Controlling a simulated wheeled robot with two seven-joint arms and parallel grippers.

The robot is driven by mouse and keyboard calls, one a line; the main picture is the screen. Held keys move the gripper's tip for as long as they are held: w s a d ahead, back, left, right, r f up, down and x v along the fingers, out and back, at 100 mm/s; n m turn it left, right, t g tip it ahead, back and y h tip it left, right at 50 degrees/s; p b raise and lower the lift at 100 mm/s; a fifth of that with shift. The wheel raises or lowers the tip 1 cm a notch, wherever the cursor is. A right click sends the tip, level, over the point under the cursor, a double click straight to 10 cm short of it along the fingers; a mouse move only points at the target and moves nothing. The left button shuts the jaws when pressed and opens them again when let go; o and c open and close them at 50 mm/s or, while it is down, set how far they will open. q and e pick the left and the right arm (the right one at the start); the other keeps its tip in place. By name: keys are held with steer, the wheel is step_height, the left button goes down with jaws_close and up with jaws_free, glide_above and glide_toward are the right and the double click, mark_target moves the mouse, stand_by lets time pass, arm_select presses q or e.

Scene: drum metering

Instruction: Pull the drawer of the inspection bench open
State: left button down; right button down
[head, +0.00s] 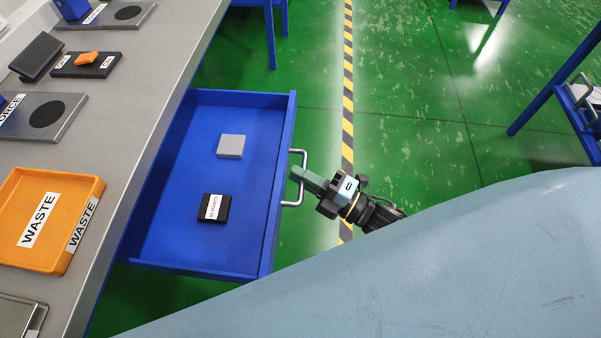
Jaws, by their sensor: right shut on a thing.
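The blue drawer (180,235) of the inspection bench (125,120) stands pulled out from under the grey bench top. Inside it lie a light grey block (231,146) and a small black box with a white label (222,208). The drawer's metal bar handle (303,160) is on its right-hand front. My right gripper (297,174) is at the handle, its fingertips shut on the middle of the bar, which they partly hide. My left gripper is not in view.
An orange WASTE tray (85,190), dark scale-like plates (45,115) and a black holder with an orange piece (87,62) stand on the bench top. A large pale blue surface fills the lower right. Green floor with a striped line (348,100) is clear beyond the handle.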

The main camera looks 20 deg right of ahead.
steer(key=c, duration=1.8)
jaws_free()
steer(key=shift+s+d, duration=0.1)
